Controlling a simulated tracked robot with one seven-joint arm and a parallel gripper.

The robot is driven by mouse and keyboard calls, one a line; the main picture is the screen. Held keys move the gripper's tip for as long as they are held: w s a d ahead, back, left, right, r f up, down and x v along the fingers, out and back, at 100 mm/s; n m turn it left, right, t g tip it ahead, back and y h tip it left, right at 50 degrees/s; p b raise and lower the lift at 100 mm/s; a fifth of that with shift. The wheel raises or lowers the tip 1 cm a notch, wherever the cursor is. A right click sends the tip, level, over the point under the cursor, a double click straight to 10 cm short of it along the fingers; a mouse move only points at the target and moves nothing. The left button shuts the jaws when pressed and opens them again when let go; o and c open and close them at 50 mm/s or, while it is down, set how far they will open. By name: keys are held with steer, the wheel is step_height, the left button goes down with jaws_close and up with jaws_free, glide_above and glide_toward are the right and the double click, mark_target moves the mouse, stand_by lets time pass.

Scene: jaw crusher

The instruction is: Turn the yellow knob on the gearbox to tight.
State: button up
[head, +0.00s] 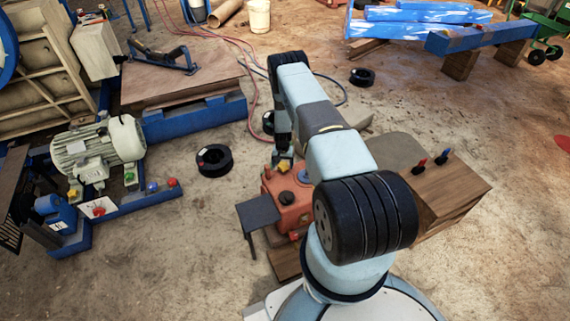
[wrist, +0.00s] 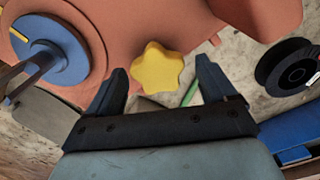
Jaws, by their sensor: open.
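The orange gearbox (head: 291,208) stands on the ground in front of my base, partly hidden by my arm. It fills the top of the wrist view (wrist: 120,40). Its yellow star-shaped knob (wrist: 158,67) shows in the middle of the wrist view, and in the head view (head: 284,166) it is mostly covered by my gripper (head: 283,157). My gripper (wrist: 161,66) is open, one dark finger on each side of the knob in the picture. A gap shows between the knob and each finger. I cannot tell how far the knob is beyond the fingertips.
A blue round part with a shaft (wrist: 45,50) is on the gearbox, left of the knob. A grey stool-like stand (head: 258,213) is beside the gearbox, and a wooden block (head: 450,195) is to its right. A black spool (head: 214,160) lies on the open ground to the left.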

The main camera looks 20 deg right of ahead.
step_height(320, 180, up, 14)
steer(key=shift+f, duration=0.15)
stand_by(0.7)
stand_by(0.4)
step_height(320, 180, up, 14)
glide_above(283, 165)
steer(key=w+a, duration=0.2)
step_height(283, 165, up, 13)
steer(key=a+n+t, duration=0.1)
steer(key=a, duration=0.1)
steer(key=s+a+r+n+t, duration=0.1)
steer(key=s+a+r, duration=0.15)
steer(key=r, duration=0.45)
steer(key=s+a+r, duration=0.1)
steer(key=s+r, duration=0.3)
steer(key=r, duration=0.4)
steer(key=s+a+r+n+t, duration=0.1)
steer(key=s+r, duration=0.2)
steer(key=r, duration=0.4)
steer(key=s+a+r+n+t, duration=0.1)
steer(key=s+a+r, duration=0.1)
steer(key=s+r, duration=0.6)
steer(key=s+a+r, duration=0.3)
steer(key=s+r, duration=0.4)
steer(key=s, duration=0.2)
steer(key=s+a+r+n+t, duration=0.1)
steer(key=s+r+n, duration=0.1)
steer(key=s, duration=1.7)
steer(key=shift+a+t, duration=0.3)
steer(key=shift+a, duration=0.1)
